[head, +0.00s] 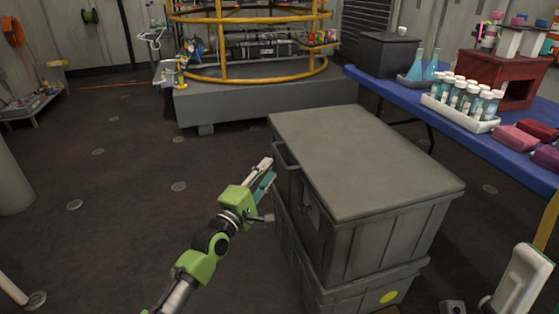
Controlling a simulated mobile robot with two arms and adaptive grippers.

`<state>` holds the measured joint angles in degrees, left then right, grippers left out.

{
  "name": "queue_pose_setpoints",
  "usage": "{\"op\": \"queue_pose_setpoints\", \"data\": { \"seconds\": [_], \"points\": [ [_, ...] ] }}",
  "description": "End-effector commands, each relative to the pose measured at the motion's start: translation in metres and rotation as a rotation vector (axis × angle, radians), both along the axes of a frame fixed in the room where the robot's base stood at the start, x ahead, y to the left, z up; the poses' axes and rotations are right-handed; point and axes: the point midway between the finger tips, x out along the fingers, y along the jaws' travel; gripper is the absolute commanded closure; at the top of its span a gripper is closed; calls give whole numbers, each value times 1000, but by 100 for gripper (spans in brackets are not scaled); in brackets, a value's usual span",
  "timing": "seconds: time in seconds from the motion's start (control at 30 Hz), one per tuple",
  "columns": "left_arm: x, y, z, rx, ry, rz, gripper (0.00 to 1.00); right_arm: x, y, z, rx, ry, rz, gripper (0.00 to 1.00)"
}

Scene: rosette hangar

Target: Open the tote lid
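A grey tote (385,235) stands in the middle of the head view, stacked on another grey bin (365,292). Its flat grey lid (365,160) lies level and closed on top. A dark bar handle (281,158) sticks out at the lid's left edge. My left gripper (266,176) is just left of the tote, with its fingertips close to the handle. I cannot tell whether they touch it. Its fingers are seen from the side, so their gap is unclear. The tote's inside is hidden. My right gripper is not in view.
A blue table (480,140) on the right holds a white vial rack (460,112), flasks and red and pink boxes. A grey platform (250,98) with yellow rails stands behind. A white object (522,280) is at lower right. The floor left of the tote is clear.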

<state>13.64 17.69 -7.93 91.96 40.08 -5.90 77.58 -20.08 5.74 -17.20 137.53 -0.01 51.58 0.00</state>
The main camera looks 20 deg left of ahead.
Motion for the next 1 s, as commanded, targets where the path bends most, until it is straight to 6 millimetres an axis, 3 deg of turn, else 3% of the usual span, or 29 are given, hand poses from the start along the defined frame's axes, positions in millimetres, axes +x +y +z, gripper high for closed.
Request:
{"op": "queue_pose_setpoints", "data": {
  "seconds": [0.13,0.4,0.83,0.93,1.0],
  "points": [
    [30,-6,2,-1,-4,1,72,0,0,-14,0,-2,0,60],
    [66,-12,7,1,-1,0,72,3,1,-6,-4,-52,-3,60],
    [74,-14,10,2,0,0,72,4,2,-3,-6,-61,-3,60],
    [74,-14,10,2,0,0,96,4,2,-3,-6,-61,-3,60],
    [74,-14,10,2,0,0,100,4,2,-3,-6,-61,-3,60]
  ]
}}
